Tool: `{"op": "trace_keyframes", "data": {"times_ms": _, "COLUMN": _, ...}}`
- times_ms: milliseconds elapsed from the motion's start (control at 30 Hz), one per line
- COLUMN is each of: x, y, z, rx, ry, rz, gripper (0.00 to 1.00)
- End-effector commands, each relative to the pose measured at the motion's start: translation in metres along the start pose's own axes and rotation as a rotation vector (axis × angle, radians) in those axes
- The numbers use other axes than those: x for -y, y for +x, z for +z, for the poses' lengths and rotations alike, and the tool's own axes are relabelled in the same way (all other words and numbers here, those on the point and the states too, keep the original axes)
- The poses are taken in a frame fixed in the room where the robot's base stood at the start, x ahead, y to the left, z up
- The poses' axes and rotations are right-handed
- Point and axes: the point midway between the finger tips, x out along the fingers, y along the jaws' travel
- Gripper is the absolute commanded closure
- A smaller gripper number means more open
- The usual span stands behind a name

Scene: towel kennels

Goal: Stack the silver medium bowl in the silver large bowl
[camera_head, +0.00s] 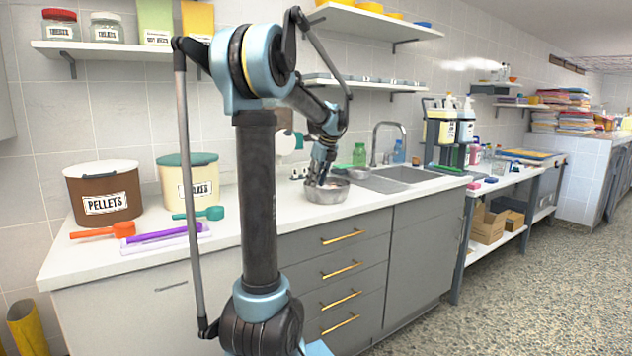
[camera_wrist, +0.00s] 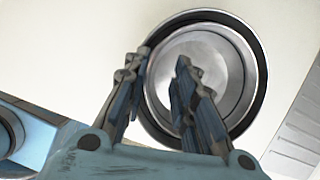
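A silver bowl (camera_head: 327,193) stands upright on the white counter, left of the sink. In the wrist view its round rim (camera_wrist: 259,65) surrounds a dark band and a lighter round inside (camera_wrist: 215,65). I cannot tell whether this inside is a second, nested bowl or the same bowl's floor. Contact with the bowl is unclear.
A sink (camera_head: 405,175) with a faucet (camera_head: 388,140) lies right of the bowl. A green bottle (camera_head: 359,155) stands behind it. Left on the counter are a pellets canister (camera_head: 103,190), a cream canister (camera_head: 190,182) and scoops (camera_head: 200,213). A shelf (camera_head: 365,84) hangs above.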

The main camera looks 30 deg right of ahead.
Motion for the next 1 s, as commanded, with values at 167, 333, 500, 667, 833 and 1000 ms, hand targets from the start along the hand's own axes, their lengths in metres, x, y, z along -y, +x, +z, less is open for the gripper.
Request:
{"op": "trace_keyframes", "data": {"times_ms": 167, "x": 0.000, "y": -0.011, "z": 0.005, "rx": 0.000, "ry": 0.000, "rz": 0.000, "gripper": 0.74}}
{"op": "trace_keyframes", "data": {"times_ms": 333, "x": 0.000, "y": -0.041, "z": 0.004, "rx": 0.000, "ry": 0.001, "rz": 0.000, "gripper": 0.74}}
{"op": "trace_keyframes", "data": {"times_ms": 500, "x": 0.000, "y": -0.075, "z": 0.005, "rx": 0.001, "ry": 0.001, "rz": -0.001, "gripper": 0.74}}
{"op": "trace_keyframes", "data": {"times_ms": 667, "x": 0.000, "y": -0.103, "z": 0.005, "rx": 0.001, "ry": 0.001, "rz": 0.000, "gripper": 0.74}}
{"op": "trace_keyframes", "data": {"times_ms": 833, "x": 0.000, "y": -0.122, "z": 0.005, "rx": 0.000, "ry": 0.000, "rz": 0.000, "gripper": 0.74}}
{"op": "trace_keyframes", "data": {"times_ms": 1000, "x": 0.000, "y": -0.131, "z": 0.005, "rx": 0.000, "ry": -0.001, "rz": 0.001, "gripper": 0.74}}
